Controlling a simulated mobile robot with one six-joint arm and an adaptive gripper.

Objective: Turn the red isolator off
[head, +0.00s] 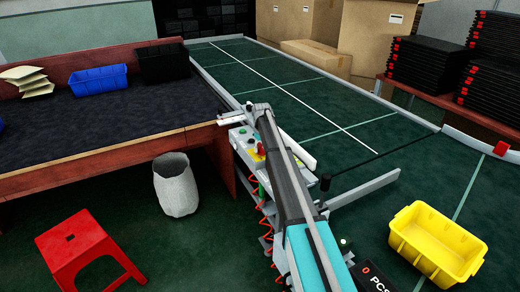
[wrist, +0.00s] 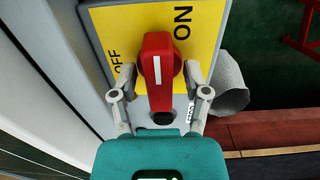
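The red isolator handle (wrist: 160,75) stands out from a yellow plate (wrist: 205,22) in the wrist view. Black OFF lettering is on the plate's left side and ON is at upper right. The handle lies lengthwise up the picture, with a white stripe pointing to the top, between the two words. My gripper (wrist: 161,76) is open, with one finger on each side of the handle. Narrow gaps show between fingers and handle, so it does not look gripped. In the head view my arm reaches over the control panel (head: 241,147); the isolator cannot be made out clearly there.
A wooden bench (head: 100,150) with a dark top stands left of the panel. A grey waste bin (head: 176,185) and a red stool (head: 80,248) are on the floor. The green conveyor (head: 300,85) runs behind, and a yellow crate (head: 437,243) sits at right.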

